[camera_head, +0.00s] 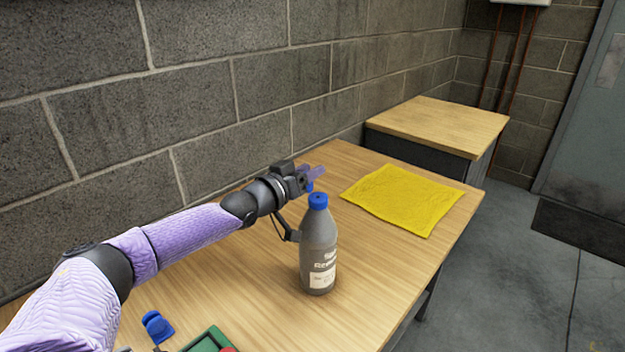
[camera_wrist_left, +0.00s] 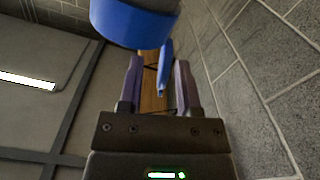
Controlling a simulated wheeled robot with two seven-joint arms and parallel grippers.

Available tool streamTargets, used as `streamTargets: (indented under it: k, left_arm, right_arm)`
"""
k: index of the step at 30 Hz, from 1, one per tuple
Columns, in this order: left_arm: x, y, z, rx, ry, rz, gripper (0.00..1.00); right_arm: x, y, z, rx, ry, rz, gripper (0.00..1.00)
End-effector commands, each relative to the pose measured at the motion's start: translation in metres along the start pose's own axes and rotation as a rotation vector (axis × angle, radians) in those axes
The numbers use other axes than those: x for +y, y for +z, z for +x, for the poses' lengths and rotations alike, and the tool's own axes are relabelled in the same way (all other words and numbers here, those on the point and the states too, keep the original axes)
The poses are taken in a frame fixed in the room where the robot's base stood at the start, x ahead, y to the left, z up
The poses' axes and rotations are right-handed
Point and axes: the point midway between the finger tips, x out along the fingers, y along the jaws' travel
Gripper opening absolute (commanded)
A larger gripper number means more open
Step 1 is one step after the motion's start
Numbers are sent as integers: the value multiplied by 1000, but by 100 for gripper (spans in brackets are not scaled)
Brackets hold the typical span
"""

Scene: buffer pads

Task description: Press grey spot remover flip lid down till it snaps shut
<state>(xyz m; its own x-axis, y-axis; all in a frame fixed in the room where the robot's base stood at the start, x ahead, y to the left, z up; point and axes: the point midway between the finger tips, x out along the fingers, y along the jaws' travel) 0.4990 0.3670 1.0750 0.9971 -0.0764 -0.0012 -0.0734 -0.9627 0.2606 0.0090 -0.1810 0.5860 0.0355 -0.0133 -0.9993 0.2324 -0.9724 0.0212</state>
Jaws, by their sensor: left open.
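The grey spot remover bottle (camera_head: 318,255) stands upright on the wooden table, with a blue cap (camera_head: 318,201) on top. A small blue piece (camera_head: 310,187), seemingly the raised flip lid, shows just behind the cap. My left gripper (camera_head: 317,174) is at cap height behind the bottle, jaws open. In the left wrist view the cap (camera_wrist_left: 135,22) is large at the top, and the narrow blue lid piece (camera_wrist_left: 165,68) shows in the gap between the two fingers (camera_wrist_left: 158,85). I cannot tell whether either finger touches it. My right gripper is not in view.
A yellow cloth (camera_head: 402,198) lies behind and right of the bottle. A blue object (camera_head: 157,327) and a green tray (camera_head: 207,340) are at the front left. A block wall (camera_head: 200,100) runs behind my left arm. The table right of the bottle is clear.

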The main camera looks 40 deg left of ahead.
Motion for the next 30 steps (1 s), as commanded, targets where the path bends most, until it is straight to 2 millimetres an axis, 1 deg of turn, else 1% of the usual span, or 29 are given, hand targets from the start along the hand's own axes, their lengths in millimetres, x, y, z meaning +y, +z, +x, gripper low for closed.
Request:
streamTargets:
  k: [1, 3, 14, 17, 18, 20, 21, 30]
  left_arm:
    - [-1, 2, 4, 2, 0, 1, 43]
    - [0, 1, 8, 2, 0, 1, 43]
    - [0, -2, 12, 1, 0, 1, 43]
    - [0, -1, 11, 1, 0, 1, 24]
    - [0, -1, 11, 1, 0, 1, 16]
    - [0, -1, 11, 1, 0, 1, 3]
    - [0, -1, 11, 1, 0, 1, 0]
    - [0, -1, 11, 0, 0, 3, 0]
  right_arm:
    - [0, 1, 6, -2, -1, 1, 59]
    - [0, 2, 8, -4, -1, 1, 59]
    - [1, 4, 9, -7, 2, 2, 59]
    - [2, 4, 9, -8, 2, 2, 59]
    - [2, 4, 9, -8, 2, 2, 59]
    - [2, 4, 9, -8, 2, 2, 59]
    - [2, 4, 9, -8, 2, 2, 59]
    - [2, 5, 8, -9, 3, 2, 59]
